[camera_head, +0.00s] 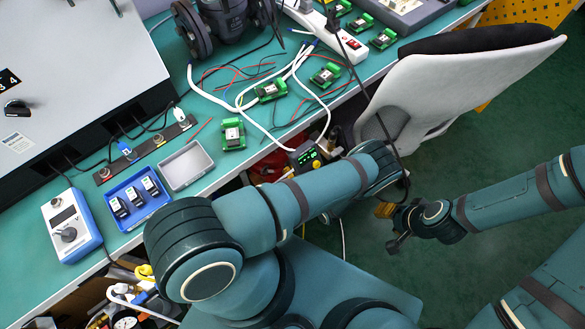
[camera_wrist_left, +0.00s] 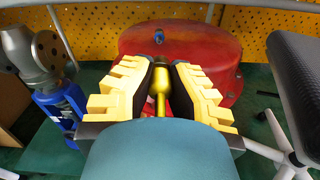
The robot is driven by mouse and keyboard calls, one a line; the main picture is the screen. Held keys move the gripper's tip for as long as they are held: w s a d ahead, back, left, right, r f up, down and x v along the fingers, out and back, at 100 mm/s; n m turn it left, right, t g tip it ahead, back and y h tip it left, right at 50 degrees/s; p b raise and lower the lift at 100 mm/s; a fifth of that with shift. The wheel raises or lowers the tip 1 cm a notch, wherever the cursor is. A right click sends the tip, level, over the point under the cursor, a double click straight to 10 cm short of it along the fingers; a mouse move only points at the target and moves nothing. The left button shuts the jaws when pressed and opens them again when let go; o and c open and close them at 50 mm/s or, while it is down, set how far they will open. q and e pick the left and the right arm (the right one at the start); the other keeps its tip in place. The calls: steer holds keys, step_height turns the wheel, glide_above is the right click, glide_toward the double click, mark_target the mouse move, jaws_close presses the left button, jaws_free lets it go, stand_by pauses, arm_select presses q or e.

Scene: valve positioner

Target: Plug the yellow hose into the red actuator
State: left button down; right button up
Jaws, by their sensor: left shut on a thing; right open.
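In the left wrist view my left gripper (camera_wrist_left: 161,66) is shut on the end of the yellow hose (camera_wrist_left: 161,83), a shiny yellow-gold piece between its yellow-padded fingers. The big round red actuator (camera_wrist_left: 205,42) lies beyond the fingertips, with a small blue fitting (camera_wrist_left: 160,38) on its face. The hose end appears apart from that fitting, though its exact distance is hard to tell. In the head view only a small bit of red (camera_head: 268,168) shows below the bench edge, and my left fingers are not clearly seen. My right gripper (camera_head: 390,228) is open and empty above the green floor.
A grey flanged valve with a blue body (camera_wrist_left: 65,97) stands left of the actuator. A chair (camera_head: 455,80) stands at the right. The bench holds a blue tray (camera_head: 160,208), an empty grey tray (camera_head: 187,165), green boards and loose cables. A yellow perforated panel (camera_wrist_left: 265,40) is behind.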

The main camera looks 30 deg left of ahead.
mark_target(280, 159)
arm_select(q)
steer(key=shift+x, duration=2.55)
steer(key=shift+w+a, duration=0.25)
steer(key=shift+a, duration=0.45)
stand_by(0.3)
steer(key=c, duration=1.1)
jaws_free()
steer(key=shift+o, duration=0.2)
steer(key=shift+d, duration=0.1)
steer(key=v, duration=0.7)
steer(key=shift+s+d, duration=0.15)
